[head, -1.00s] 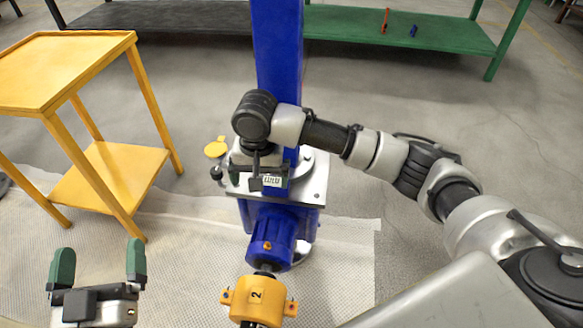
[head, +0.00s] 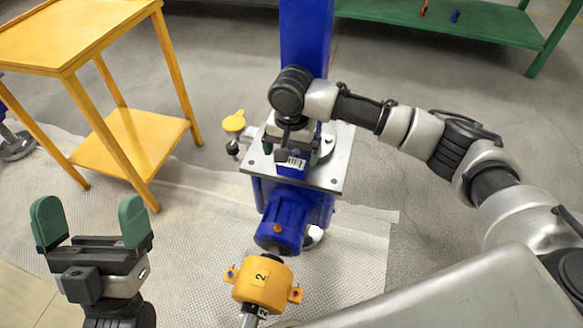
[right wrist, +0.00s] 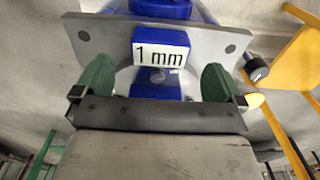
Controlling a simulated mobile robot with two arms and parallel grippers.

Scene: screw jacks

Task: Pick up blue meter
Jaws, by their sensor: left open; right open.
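A blue block labelled "1 mm" (right wrist: 160,48), which looks like the blue meter, sits at the grey plate of the blue screw jack in the right wrist view. The block also shows in the head view (head: 291,167), partly covered by my right gripper (head: 290,143). My right gripper is open, with one green finger on each side of the block in the right wrist view (right wrist: 160,80). I cannot tell whether the fingers touch it. My left gripper (head: 90,222) is open and empty at the lower left, well away from the jack.
The jack's blue column (head: 306,40) rises behind my right gripper. A yellow knob (head: 234,121) stands beside the plate. A yellow table (head: 75,35) is left. A green bench (head: 490,35) holds small red and blue items.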

